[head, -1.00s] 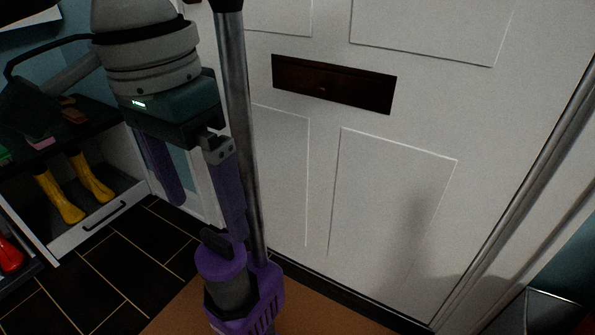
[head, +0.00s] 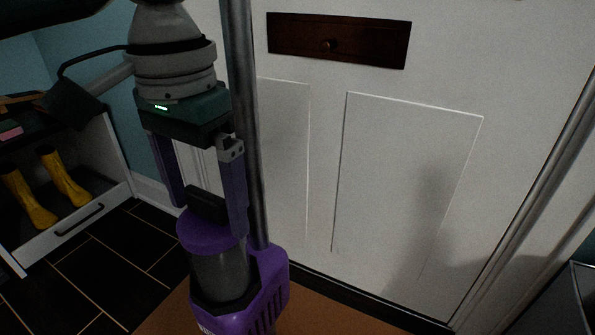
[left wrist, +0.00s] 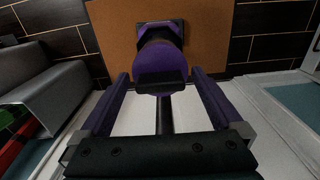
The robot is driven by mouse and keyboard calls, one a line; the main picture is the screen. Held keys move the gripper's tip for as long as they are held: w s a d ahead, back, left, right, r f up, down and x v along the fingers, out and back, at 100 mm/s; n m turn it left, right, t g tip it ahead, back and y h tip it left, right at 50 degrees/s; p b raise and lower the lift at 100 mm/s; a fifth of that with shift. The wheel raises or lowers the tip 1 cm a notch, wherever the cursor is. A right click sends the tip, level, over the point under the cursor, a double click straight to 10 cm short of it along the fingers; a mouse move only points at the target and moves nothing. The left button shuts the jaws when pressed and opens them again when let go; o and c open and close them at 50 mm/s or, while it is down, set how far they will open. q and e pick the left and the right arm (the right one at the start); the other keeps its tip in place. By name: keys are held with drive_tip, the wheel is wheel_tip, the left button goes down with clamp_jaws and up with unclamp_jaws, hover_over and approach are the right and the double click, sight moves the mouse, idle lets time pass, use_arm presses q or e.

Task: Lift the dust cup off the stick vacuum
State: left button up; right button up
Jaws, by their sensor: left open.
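The stick vacuum (head: 268,285) stands upright against the white door, with a purple body and a grey tube. Its dust cup (head: 222,272) is a smoky grey cylinder with a purple lid and a black grip (head: 206,204) on top, and it sits in the body. My left gripper (head: 208,218) points down over the cup, open, with one purple finger on either side of the black grip. In the left wrist view the black grip (left wrist: 161,84) lies between the spread fingers. My right gripper is not in view.
The white door (head: 400,190) with a dark letter slot (head: 340,40) is close behind the vacuum. A brown mat (head: 330,315) lies below it on dark tiles. A shelf with yellow boots (head: 65,180) stands at the left.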

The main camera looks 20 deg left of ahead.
sight(210, 218)
use_arm(q)
wheel_tip(210, 218, down, 3)
drive_tip(key=shift+w+b, duration=0.1)
drive_tip(key=shift+b, duration=0.5)
drive_tip(key=shift+r, duration=0.1)
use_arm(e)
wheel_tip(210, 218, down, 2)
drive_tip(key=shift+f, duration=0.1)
use_arm(q)
drive_tip(key=shift+c, duration=0.2)
clamp_jaws()
drive_tip(key=shift+r, duration=0.2)
